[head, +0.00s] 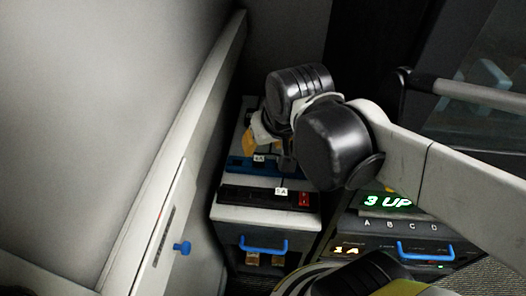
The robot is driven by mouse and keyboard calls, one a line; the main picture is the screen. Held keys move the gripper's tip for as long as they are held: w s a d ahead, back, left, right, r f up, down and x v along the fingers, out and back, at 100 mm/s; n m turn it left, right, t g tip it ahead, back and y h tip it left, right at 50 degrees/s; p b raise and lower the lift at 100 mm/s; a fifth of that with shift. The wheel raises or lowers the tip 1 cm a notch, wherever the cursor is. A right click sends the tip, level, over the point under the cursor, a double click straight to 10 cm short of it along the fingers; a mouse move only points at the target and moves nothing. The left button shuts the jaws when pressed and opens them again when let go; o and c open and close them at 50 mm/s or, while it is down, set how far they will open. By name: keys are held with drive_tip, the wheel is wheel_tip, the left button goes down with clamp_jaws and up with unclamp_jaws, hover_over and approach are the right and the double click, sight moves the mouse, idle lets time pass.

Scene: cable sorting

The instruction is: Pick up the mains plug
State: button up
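I cannot clearly make out the mains plug in the head view. A small dark block (287,163) sits below my wrist, above the black power strip (250,195); I cannot tell whether it is a plug or part of my gripper. White tags marked 4A (260,158) and 5A (281,191) show near the blue strip (240,166) and the black strip, with a thin dark line by the 5A tag. My gripper (266,146) points down over the back of the cabinet top, mostly hidden by my wrist. Its fingertips and anything between them are not clear.
The strips lie on a pale cabinet (228,214) with a blue handle (264,244). The black strip has a red switch (304,199). A tall pale panel (165,190) with a blue knob (182,247) stands close at left. A unit with a lit display (388,201) stands at right.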

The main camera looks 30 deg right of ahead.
drive_tip(key=w+d+f+m+g, duration=0.1)
drive_tip(key=w+d+f+g, duration=0.1)
drive_tip(key=f, duration=0.3)
drive_tip(key=w+d+f+m+g, duration=0.1)
drive_tip(key=w+d+f+m, duration=0.1)
drive_tip(key=d+f, duration=0.3)
drive_tip(key=w+d+f+m+g+b, duration=0.1)
drive_tip(key=w+d+f+m+g, duration=0.1)
drive_tip(key=w+d+f, duration=0.2)
drive_tip(key=shift+d+f+g, duration=0.2)
drive_tip(key=shift+f+g, duration=0.1)
drive_tip(key=shift+f, duration=0.45)
drive_tip(key=f+b, duration=0.3)
drive_tip(key=f, duration=0.3)
drive_tip(key=shift+a+f, duration=0.1)
drive_tip(key=shift+a, duration=0.1)
drive_tip(key=c, duration=1)
